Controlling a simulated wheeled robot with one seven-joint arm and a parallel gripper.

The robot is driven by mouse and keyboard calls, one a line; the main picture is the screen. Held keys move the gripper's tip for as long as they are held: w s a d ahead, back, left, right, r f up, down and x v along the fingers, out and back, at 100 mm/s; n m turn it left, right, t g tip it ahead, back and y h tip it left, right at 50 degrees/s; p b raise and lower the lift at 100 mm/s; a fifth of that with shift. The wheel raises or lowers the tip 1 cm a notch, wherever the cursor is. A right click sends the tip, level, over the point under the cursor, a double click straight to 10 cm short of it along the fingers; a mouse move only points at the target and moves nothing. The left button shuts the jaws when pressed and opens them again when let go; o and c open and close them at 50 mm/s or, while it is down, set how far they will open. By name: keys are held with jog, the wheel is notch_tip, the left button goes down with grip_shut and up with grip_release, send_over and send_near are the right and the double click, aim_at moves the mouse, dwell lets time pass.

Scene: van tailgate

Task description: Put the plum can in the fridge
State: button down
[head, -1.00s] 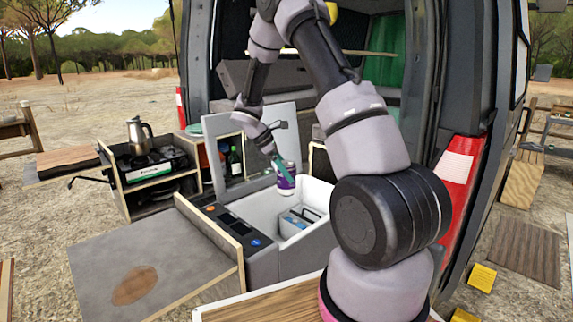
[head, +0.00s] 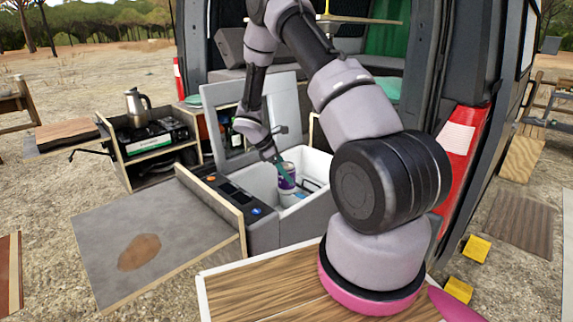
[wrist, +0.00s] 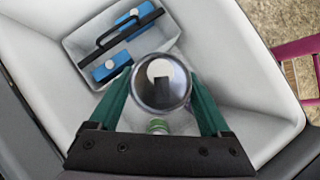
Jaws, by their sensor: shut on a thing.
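The plum can (head: 286,178) is purple with a white band and a silver top. It is held over the open fridge, a white-lined box (head: 318,163) with its grey lid (head: 215,100) raised. My gripper (head: 279,161) has green fingers shut on the can. In the wrist view the can's round metal top (wrist: 161,82) sits between the two fingers (wrist: 160,95), with the fridge's inside (wrist: 225,70) below. Whether the can touches the fridge floor I cannot tell.
A grey basket (wrist: 80,45) with blue items (wrist: 112,64) and a dark handle stands inside the fridge. A green-topped thing (wrist: 158,126) shows below the can. Bare floor lies right of the basket. A kettle (head: 136,104) stands on the stove at left.

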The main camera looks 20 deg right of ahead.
notch_tip(320, 180, down, 16)
jog(key=shift+f, duration=0.1)
dwell(0.9)
grip_release()
